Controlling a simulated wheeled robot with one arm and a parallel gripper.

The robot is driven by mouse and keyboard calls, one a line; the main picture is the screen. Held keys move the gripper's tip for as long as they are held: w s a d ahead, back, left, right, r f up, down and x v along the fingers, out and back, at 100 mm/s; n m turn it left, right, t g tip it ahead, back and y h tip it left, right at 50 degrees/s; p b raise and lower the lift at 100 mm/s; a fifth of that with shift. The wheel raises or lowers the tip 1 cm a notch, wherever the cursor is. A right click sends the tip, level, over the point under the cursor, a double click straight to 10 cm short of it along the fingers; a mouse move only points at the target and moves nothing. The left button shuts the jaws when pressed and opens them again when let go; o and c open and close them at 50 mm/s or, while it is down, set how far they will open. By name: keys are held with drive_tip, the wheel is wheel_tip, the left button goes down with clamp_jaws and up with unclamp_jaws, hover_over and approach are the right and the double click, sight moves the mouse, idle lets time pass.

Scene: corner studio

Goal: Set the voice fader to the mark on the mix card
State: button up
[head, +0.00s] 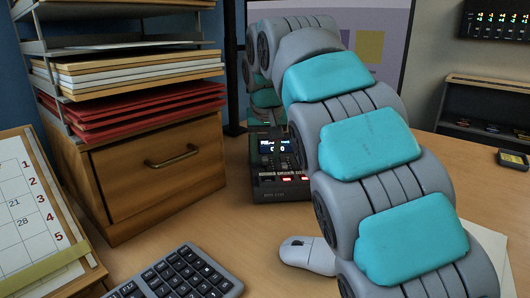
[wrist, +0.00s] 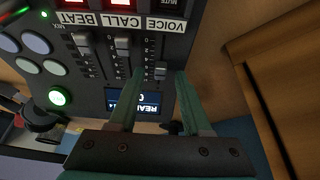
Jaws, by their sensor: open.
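The dark mixer (head: 280,165) stands on the desk behind my arm, with a small lit display. In the wrist view it appears upside down, with faders labelled BEAT, CALL and VOICE. The voice fader (wrist: 160,72) has its grey knob at the display end of its slot, farther from its label than the other two knobs. My gripper (wrist: 159,76) is open, its green fingers on either side of that knob; I cannot tell whether they touch it. I cannot make out a mix card in either view.
A keyboard (head: 182,277) and a white mouse (head: 308,254) lie in front of the mixer. A wooden drawer unit (head: 150,165) with stacked papers stands left, near a calendar (head: 30,205). A white sheet (head: 493,245) lies partly behind my arm. The right side of the desk is mostly clear.

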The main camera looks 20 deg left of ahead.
drive_tip(key=v, duration=0.7)
drive_tip(key=shift+r+p, duration=0.3)
drive_tip(key=shift+p, duration=0.05)
drive_tip(key=shift+s, duration=0.15)
